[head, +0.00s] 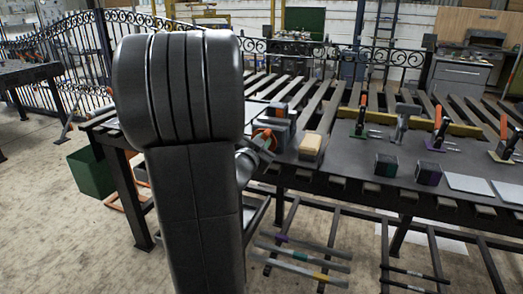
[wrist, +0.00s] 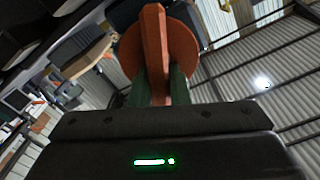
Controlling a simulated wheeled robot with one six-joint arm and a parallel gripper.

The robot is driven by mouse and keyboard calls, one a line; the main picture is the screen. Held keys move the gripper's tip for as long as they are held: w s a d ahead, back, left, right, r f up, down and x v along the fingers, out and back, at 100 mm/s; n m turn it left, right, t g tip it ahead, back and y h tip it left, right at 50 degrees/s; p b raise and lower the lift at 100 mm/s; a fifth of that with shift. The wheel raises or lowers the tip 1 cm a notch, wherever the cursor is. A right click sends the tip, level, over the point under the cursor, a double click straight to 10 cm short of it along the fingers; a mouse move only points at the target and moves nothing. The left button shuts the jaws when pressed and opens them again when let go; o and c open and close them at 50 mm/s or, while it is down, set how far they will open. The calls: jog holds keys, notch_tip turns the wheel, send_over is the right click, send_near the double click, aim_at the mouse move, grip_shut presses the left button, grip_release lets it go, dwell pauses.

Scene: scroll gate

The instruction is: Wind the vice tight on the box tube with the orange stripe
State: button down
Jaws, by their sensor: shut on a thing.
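The vice (head: 280,118) stands on the bench, partly behind my arm in the head view. Its orange-red handle (head: 264,137) faces my arm. In the wrist view the handle (wrist: 155,45) shows as a round disc with a flat bar across it. My gripper (wrist: 160,88) is shut on that bar, with a dark green finger on each side. Several box tubes lie on the low rack under the bench; one has a yellow-orange stripe (head: 321,277), others purple and teal. I cannot make out a tube between the vice jaws.
A tan block (head: 311,145) sits right of the vice. Further right are orange-handled clamps (head: 361,120), dark blocks (head: 386,165) and pale plates (head: 468,183). A green bin (head: 90,172) stands on the floor at left. Floor in front of the bench is partly clear.

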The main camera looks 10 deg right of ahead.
jog(key=m+b, duration=0.1)
jog(key=m, duration=0.1)
jog(key=m+b, duration=0.1)
jog(key=b, duration=0.1)
jog(key=shift+s+d+f+m, duration=0.15)
jog(key=shift+f+m, duration=0.25)
jog(key=m+b, duration=0.3)
jog(key=shift+s+d+f+m, duration=0.1)
jog(key=shift+d+f+m, duration=0.1)
jog(key=shift+m, duration=0.1)
jog(key=shift+w+a+f+m+b, duration=0.15)
jog(key=shift+f+m+b, duration=0.2)
jog(key=shift+m+b, duration=2.3)
jog(key=shift+a+f+m+b, duration=0.1)
jog(key=shift+f+m+b, duration=0.25)
jog(key=shift+m+b, duration=2.3)
jog(key=shift+w+a+f+m+b, duration=0.25)
jog(key=shift+m+b, duration=0.75)
jog(key=shift+m, duration=3.3)
jog(key=shift+s, duration=0.15)
jog(key=c, duration=1.4)
grip_release()
jog(key=shift+o, duration=0.2)
jog(key=shift+r, duration=0.1)
